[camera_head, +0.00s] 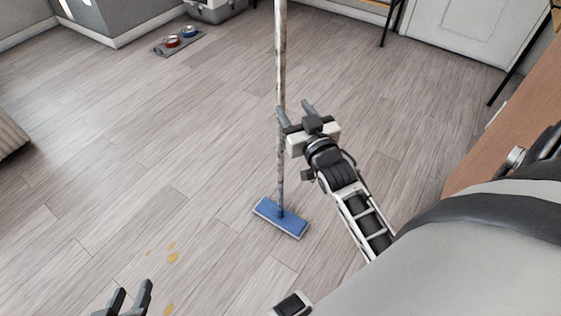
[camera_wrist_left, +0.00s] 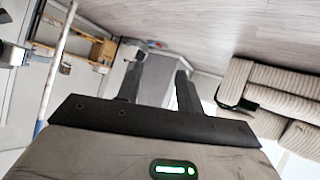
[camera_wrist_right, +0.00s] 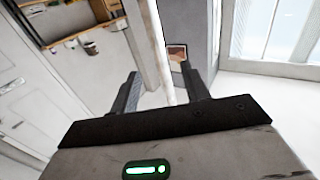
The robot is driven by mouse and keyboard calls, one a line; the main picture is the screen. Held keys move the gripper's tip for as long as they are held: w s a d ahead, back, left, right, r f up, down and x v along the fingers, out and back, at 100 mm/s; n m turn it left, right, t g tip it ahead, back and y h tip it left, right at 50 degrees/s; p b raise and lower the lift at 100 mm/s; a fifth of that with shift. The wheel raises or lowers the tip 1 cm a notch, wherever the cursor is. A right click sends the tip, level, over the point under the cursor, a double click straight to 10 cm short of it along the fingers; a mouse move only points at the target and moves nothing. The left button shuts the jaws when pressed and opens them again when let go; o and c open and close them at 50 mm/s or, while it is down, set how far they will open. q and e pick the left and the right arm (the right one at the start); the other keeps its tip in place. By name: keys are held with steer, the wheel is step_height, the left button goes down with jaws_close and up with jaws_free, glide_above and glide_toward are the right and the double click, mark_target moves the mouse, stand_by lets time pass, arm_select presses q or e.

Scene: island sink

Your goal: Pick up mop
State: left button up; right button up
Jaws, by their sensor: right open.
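The mop stands upright, its thin, worn pole (camera_head: 281,60) rising from a flat blue head (camera_head: 281,217) on the floor. My right gripper (camera_head: 293,108) is open beside the pole at mid height. In the right wrist view, the pole (camera_wrist_right: 148,45) runs through the gap between the open fingers (camera_wrist_right: 161,82); I cannot tell whether either finger touches it. My left gripper (camera_head: 128,296) is at the lower left of the head view, open and empty, well away from the mop. The pole (camera_wrist_left: 55,70) also shows at the left of the left wrist view.
Yellow stains (camera_head: 171,257) lie on the wood floor left of the mop head. A mat with red and blue bowls (camera_head: 180,41) lies at the far left. A wooden surface (camera_head: 505,125) is at the right. The floor around the mop is clear.

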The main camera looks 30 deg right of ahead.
mark_target(283, 91)
steer(key=w, duration=0.3)
steer(key=shift+d, duration=0.3)
steer(key=w, duration=0.2)
steer(key=w+d+b, duration=0.1)
steer(key=w, duration=0.2)
steer(key=shift+w+d, duration=0.15)
steer(key=shift+w, duration=0.05)
steer(key=shift+w+b, duration=0.3)
steer(key=shift+w, duration=0.1)
arm_select(q)
steer(key=f, duration=0.1)
steer(key=d+f, duration=0.1)
steer(key=f, duration=0.1)
steer(key=shift+w+f+g, duration=0.2)
steer(key=shift+f+g, duration=0.1)
steer(key=shift+g, duration=0.1)
arm_select(e)
steer(key=shift+c, duration=0.4)
steer(key=c, duration=0.9)
arm_select(q)
steer(key=shift+r, duration=0.15)
arm_select(e)
steer(key=shift+r, duration=0.2)
